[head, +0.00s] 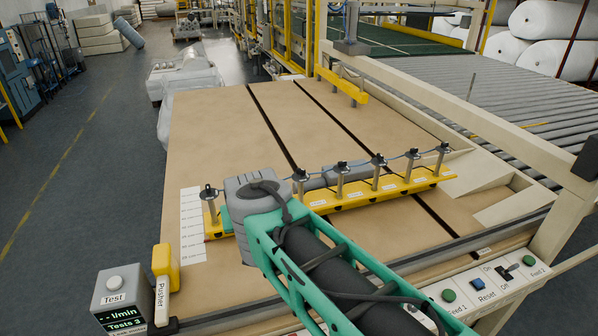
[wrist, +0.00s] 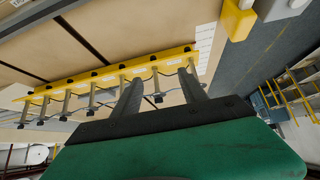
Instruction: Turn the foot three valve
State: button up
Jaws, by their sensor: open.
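A yellow bar (head: 390,188) lies across the tan table and carries a row of upright metal valve stems with dark tops, linked by a thin blue-grey hose. It also shows in the wrist view (wrist: 105,73). Its small white labels are too small to read, so I cannot tell which stem is foot three. My gripper (wrist: 161,82) is open in the wrist view. One stem (wrist: 157,86) appears between its two grey fingers; I cannot tell whether they touch it. In the head view my wrist and green arm hide the fingers and part of the bar's left half.
The tan table (head: 215,125) has dark slots and clear room behind the bar. A grey Test box (head: 122,292) and yellow Pusher handle (head: 163,266) stand front left. A button panel (head: 480,288) is front right. A cream rail (head: 450,110) and rollers lie right.

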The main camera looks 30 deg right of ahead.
jog(key=w+d+f+m+t+h+b, duration=0.1)
jog(key=w+d+f+m+h+b, duration=0.3)
jog(key=w+d, duration=0.35)
jog(key=m+t+h+b, duration=0.1)
jog(key=m+h+b, duration=0.2)
jog(key=h+b, duration=0.3)
send_near(300, 173)
notch_tip(300, 173, down, 3)
jog(key=w+b, duration=0.1)
jog(key=w, duration=0.2)
jog(key=d+h, duration=0.1)
jog(key=d+m+h+b, duration=0.1)
jog(key=d, duration=0.1)
jog(key=w+d+r+h+b, duration=0.1)
jog(key=shift+d, duration=0.35)
jog(key=p+x, duration=0.2)
jog(key=x, duration=0.5)
jog(key=shift+d, duration=0.2)
jog(key=shift+w+r, duration=0.1)
jog(key=shift+c, duration=0.2)
grip_shut()
